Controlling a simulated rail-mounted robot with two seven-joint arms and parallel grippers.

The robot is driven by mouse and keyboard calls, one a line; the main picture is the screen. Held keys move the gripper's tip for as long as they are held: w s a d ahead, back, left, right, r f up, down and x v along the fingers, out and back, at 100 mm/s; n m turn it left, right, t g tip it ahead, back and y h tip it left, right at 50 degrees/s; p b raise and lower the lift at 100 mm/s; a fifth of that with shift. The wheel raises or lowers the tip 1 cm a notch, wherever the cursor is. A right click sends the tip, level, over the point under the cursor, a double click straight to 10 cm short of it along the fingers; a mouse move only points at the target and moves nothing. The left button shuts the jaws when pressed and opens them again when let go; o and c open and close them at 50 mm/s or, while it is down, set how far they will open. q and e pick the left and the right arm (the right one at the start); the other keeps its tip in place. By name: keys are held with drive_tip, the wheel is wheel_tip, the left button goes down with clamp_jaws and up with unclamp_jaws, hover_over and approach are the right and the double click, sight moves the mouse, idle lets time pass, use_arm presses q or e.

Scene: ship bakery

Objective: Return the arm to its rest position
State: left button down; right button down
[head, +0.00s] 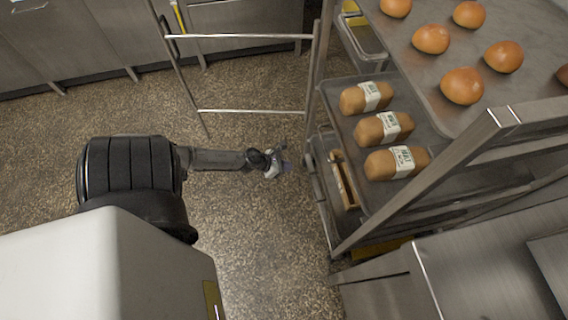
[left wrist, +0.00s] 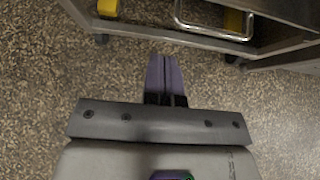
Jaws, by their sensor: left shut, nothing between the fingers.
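My left arm reaches to the right over the speckled floor in the head view, and my left gripper (head: 286,166) is at its end, just left of the metal rack. In the left wrist view the two purple fingers of the left gripper (left wrist: 164,60) lie together, shut and empty, above bare floor. The gripper is apart from the rack's lower edge (left wrist: 262,50). My right gripper is in neither view.
The rack holds a tray (head: 331,95) with wrapped loaves (head: 384,128) and a higher tray (head: 418,70) with several round buns (head: 462,86). A metal rail frame (head: 240,37) stands behind the arm. A steel counter (head: 490,262) is at lower right. Floor below the arm is clear.

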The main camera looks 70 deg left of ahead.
use_arm(q)
drive_tip(key=shift+s+a+r, duration=0.1)
drive_tip(key=shift+s+r, duration=0.2)
drive_tip(key=shift+s, duration=0.2)
drive_tip(key=shift+w, duration=0.1)
